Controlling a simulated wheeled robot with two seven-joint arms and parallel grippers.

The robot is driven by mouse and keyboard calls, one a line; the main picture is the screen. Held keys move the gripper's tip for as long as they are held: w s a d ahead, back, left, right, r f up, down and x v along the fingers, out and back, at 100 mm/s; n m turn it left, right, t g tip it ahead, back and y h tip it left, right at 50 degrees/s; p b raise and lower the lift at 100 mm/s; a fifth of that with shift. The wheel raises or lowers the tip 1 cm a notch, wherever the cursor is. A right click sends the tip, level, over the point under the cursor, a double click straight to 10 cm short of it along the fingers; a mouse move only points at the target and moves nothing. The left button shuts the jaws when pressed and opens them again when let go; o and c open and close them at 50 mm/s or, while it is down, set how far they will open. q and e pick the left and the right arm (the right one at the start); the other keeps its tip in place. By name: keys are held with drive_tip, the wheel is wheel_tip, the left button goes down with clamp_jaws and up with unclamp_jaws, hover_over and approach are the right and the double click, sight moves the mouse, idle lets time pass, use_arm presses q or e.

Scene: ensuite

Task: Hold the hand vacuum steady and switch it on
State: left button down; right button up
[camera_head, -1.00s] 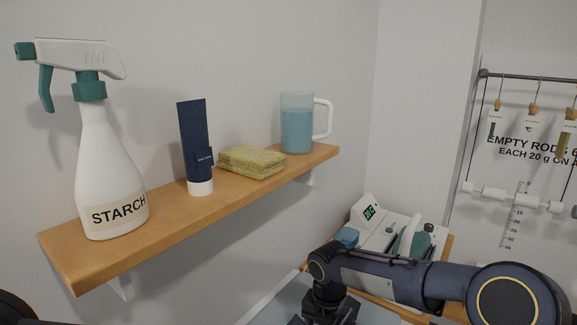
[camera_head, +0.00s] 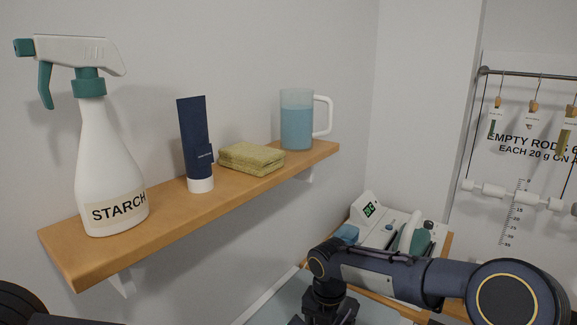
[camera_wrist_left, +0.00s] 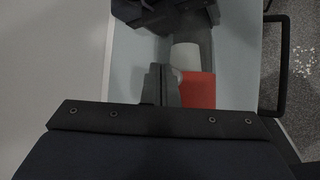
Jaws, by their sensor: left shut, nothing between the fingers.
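No hand vacuum can be made out for certain. In the left wrist view a red block-like part (camera_wrist_left: 197,90) and a pale grey rounded part (camera_wrist_left: 186,56) show beside my left gripper, perhaps parts of it. My left gripper (camera_wrist_left: 163,84) is shut and empty, its fingers just left of the red part; I cannot tell whether they touch. My right gripper (camera_head: 328,312) points down at the bottom of the head view, its fingertips largely cut off. A dark mechanism, probably my right gripper, also shows at the top of the left wrist view (camera_wrist_left: 165,14).
A wooden shelf (camera_head: 150,232) holds a starch spray bottle (camera_head: 108,170), a blue tube (camera_head: 195,140), a yellow-green sponge (camera_head: 252,158) and a mug of blue liquid (camera_head: 297,122). A white device with a display (camera_head: 369,210) stands behind my right arm. A rod chart hangs at right (camera_head: 520,160).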

use_arm(q)
drive_tip(key=shift+s+a+f, duration=0.15)
drive_tip(key=shift+f, duration=0.8)
idle(0.4)
drive_tip(key=shift+a+r, duration=0.2)
drive_tip(key=shift+r, duration=0.25)
drive_tip(key=shift+w+r, duration=0.2)
wheel_tip(320, 180, up, 6)
drive_tip(key=shift+r, duration=0.2)
idle(2.3)
wheel_tip(320, 180, up, 4)
drive_tip(key=shift+d+f, duration=0.15)
